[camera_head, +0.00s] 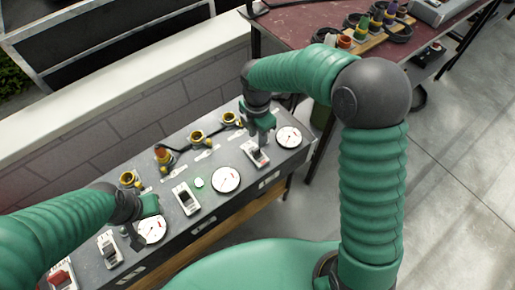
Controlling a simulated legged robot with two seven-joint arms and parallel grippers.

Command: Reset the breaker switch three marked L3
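The grey control panel (212,213) runs diagonally from lower left to centre. It carries a red switch (60,277) at the lower left and three white-framed switches: one at left (110,250), one in the middle (186,198) and one at right (256,154). Labels are too small to read, so I cannot tell which is L3. My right gripper (262,138) points down just above the right-hand switch, at its upper edge; contact cannot be told. My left gripper (138,232) is over the panel beside the left-hand gauge. Whether either gripper is open is unclear.
Round white gauges sit beside the switches, at left (151,230), middle (226,179) and right (289,136). Yellow-ringed connectors (197,137) line the panel's back. A dark red table (300,22) stands behind right; floor is clear at right.

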